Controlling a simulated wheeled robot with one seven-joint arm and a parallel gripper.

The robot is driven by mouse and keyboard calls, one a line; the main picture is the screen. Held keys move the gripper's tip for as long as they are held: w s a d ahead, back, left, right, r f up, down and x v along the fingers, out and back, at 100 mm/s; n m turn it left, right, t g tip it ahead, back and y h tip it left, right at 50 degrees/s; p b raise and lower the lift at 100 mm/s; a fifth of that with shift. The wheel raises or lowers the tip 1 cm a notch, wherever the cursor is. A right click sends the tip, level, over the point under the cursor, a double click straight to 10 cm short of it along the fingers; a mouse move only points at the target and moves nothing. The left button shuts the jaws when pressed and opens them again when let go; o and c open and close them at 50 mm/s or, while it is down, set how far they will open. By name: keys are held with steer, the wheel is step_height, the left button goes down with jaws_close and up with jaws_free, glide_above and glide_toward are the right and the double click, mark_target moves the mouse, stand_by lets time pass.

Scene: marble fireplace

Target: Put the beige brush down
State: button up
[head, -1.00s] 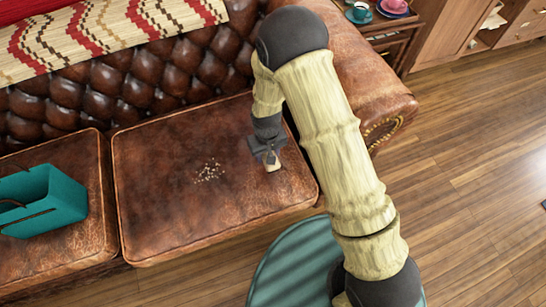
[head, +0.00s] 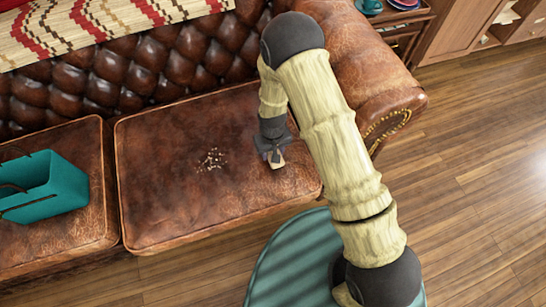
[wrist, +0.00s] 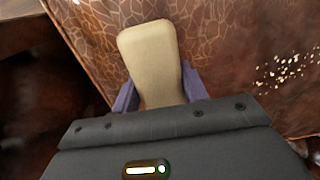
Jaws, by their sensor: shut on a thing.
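The beige brush (wrist: 150,62) is between the two purple fingers of my gripper (wrist: 156,92) in the wrist view. My gripper is shut on it. In the head view, my gripper (head: 274,158) is low over the right part of the brown leather seat cushion (head: 160,205), and a small part of the brush (head: 277,164) shows below it. I cannot tell whether the brush touches the leather.
Pale crumbs (head: 211,159) lie on the cushion left of my gripper; they also show in the wrist view (wrist: 278,72). A teal basket (head: 45,187) stands on the left cushion. The sofa's armrest (head: 375,85) rises to the right. The cushion's front left is clear.

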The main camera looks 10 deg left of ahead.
steer(key=shift+f+b, duration=0.35)
steer(key=shift+f, duration=1.45)
steer(key=shift+f, duration=0.3)
steer(key=o, duration=1)
steer(key=shift+c, duration=0.2)
steer(key=shift+d, duration=0.15)
steer(key=shift+d, duration=0.1)
steer(key=r, duration=0.4)
steer(key=r+p, duration=0.1)
steer(key=r, duration=0.3)
steer(key=r+p, duration=0.1)
steer(key=r, duration=0.3)
steer(key=shift+a+r, duration=0.25)
steer(key=shift+r, duration=0.05)
steer(key=shift+w, duration=0.1)
